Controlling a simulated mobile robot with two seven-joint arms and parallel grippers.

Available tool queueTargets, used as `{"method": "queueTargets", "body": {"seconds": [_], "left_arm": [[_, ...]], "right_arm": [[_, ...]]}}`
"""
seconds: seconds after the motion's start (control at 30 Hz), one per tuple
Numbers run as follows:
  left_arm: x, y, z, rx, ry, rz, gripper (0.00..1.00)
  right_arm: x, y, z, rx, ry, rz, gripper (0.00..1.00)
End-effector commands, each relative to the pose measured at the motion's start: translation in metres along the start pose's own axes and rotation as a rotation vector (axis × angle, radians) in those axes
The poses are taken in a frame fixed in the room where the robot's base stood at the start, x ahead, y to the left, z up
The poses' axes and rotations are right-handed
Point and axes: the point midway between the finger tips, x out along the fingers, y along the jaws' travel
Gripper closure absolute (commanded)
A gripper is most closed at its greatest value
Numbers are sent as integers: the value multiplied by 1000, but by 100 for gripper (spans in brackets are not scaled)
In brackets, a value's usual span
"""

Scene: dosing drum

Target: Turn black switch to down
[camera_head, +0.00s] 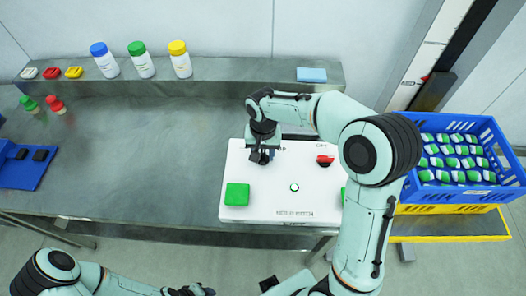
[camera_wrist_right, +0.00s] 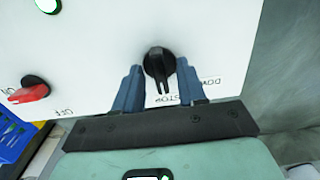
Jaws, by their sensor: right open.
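The black switch (camera_wrist_right: 159,64) is a round knob with a pointer, on a white panel (camera_head: 265,206). In the right wrist view its pointer aims toward my gripper, near the label STOP; the label DOWN is to the right of it. My right gripper (camera_head: 259,157) is over the panel's upper left part and mostly hides the switch in the head view. Its two blue fingers are open, one on each side of the knob; I cannot tell whether they touch it. My left gripper (camera_head: 190,290) is at the bottom edge, partly cut off, its jaws unclear.
The panel also holds a red switch (camera_head: 325,160) and a green button (camera_head: 237,194). A blue crate (camera_head: 430,193) of green-and-white items stands at right. Bottles (camera_head: 140,60) stand on the back shelf. The table (camera_head: 130,150) left of the panel is mostly clear.

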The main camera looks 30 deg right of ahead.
Motion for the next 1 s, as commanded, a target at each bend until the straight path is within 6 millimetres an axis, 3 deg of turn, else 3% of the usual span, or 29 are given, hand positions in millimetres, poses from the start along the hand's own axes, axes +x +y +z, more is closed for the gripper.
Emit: {"method": "queueTargets", "body": {"seconds": [0.03,0.17,0.57,1.0], "left_arm": [[0,0,0,0,0,0,57],[0,0,0,0,0,0,57],[0,0,0,0,0,0,57],[-3,2,-2,1,2,1,57]], "right_arm": [[0,0,0,0,0,0,60],[0,0,0,0,0,0,100],[-1,0,0,-42,0,0,100],[-1,0,0,-354,0,0,100]]}}
